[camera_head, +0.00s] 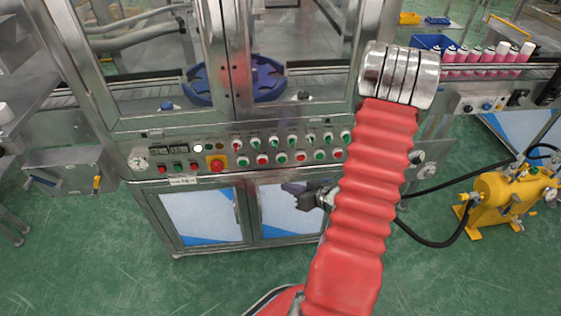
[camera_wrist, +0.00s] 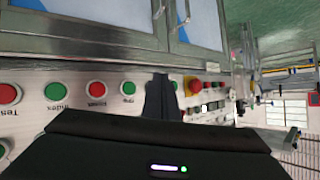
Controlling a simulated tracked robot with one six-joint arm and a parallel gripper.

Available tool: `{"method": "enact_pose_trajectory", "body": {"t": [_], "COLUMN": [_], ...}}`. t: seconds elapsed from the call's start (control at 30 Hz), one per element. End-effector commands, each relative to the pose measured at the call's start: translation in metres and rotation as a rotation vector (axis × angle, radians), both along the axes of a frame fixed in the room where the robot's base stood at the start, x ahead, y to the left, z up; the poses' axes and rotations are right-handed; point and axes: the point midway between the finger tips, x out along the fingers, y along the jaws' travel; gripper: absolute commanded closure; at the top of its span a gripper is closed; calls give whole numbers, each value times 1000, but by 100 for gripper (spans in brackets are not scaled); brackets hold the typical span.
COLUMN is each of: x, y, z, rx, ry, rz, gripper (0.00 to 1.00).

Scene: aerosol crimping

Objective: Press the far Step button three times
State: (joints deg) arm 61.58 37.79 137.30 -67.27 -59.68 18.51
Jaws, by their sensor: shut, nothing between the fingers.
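The control panel on the machine front carries two rows of red and green buttons (camera_head: 281,158) in the head view. Their labels are too small to read there, so I cannot tell which is the far Step button. My gripper (camera_head: 294,197) is shut and empty, below the button rows in the head view, in front of the lower cabinet doors. In the wrist view the panel appears upside down. My shut fingers (camera_wrist: 160,92) cover part of it near a green button (camera_wrist: 128,88) and hide the panel behind them. Contact with a button cannot be told.
A red emergency stop on a yellow plate (camera_head: 216,164) sits left of the buttons and also shows in the wrist view (camera_wrist: 192,86). Glass doors stand above the panel. A yellow pump (camera_head: 505,195) with black hoses stands at right. Green floor lies open in front.

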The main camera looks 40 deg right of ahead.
Motion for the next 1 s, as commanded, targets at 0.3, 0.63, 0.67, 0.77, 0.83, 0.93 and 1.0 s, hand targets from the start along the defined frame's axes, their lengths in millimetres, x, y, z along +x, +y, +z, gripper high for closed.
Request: {"method": "enact_pose_trajectory", "body": {"t": [0.3,0.63,0.67,0.77,0.83,0.93,1.0], "x": [5,30,33,41,47,56,61], "y": [-3,-20,-21,-27,-32,-38,-41], "z": [0,0,0,0,0,0,0], "rx": [-2,-3,-3,-3,-3,-3,-3], "ry": [2,1,1,2,2,1,1], "rz": [1,2,3,2,2,2,3], "gripper": [100,100,100,100,100,100,100]}}
